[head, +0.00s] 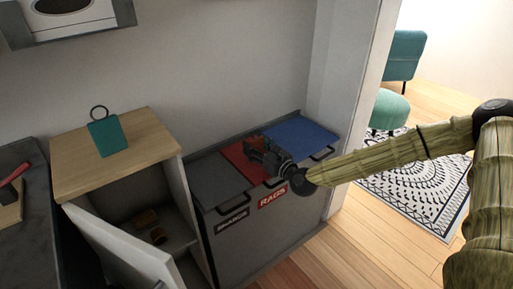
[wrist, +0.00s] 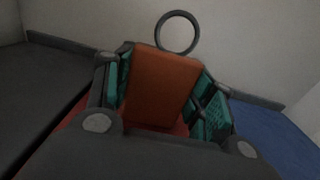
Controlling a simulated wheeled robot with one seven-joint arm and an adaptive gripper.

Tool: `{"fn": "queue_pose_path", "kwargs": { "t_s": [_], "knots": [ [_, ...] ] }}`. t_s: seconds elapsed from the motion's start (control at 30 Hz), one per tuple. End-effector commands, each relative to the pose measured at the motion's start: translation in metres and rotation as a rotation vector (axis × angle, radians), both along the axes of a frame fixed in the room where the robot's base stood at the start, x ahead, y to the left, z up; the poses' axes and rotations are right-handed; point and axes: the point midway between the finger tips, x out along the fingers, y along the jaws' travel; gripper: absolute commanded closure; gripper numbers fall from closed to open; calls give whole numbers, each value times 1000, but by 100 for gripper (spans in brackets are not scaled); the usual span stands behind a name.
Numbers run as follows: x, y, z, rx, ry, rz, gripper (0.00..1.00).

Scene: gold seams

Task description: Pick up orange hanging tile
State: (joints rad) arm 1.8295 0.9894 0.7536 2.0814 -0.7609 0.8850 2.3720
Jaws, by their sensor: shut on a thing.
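The orange hanging tile (wrist: 165,82) is a flat orange block with a dark ring (wrist: 178,33) at its top. In the wrist view it stands between the teal-padded fingers of my gripper (wrist: 168,88), which is shut on it. In the head view my gripper (head: 266,155) is over the red lid (head: 244,163) of the bin unit. The tile is hard to make out there, hidden by the gripper and close to the red in colour.
A teal tile with a ring (head: 108,136) stands on the wooden cabinet top (head: 150,145). The cabinet's white door (head: 120,250) hangs open. Grey (head: 212,180) and blue (head: 300,137) lids flank the red one, with a wall behind. Open floor (head: 330,255) lies at right.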

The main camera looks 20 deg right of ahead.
Motion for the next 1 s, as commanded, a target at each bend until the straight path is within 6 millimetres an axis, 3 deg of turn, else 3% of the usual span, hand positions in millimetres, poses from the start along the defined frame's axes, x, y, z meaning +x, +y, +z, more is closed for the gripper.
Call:
{"fn": "queue_pose_path", "kwargs": {
  "t_s": [0.17,0.33,0.7,1.0],
  "knots": [
    [0,0,13,2,-1,0,73],
    [-3,-2,39,2,0,-1,73],
    [-74,-26,44,3,0,-2,73],
    [-121,-42,48,2,0,-2,73]
  ]
}}
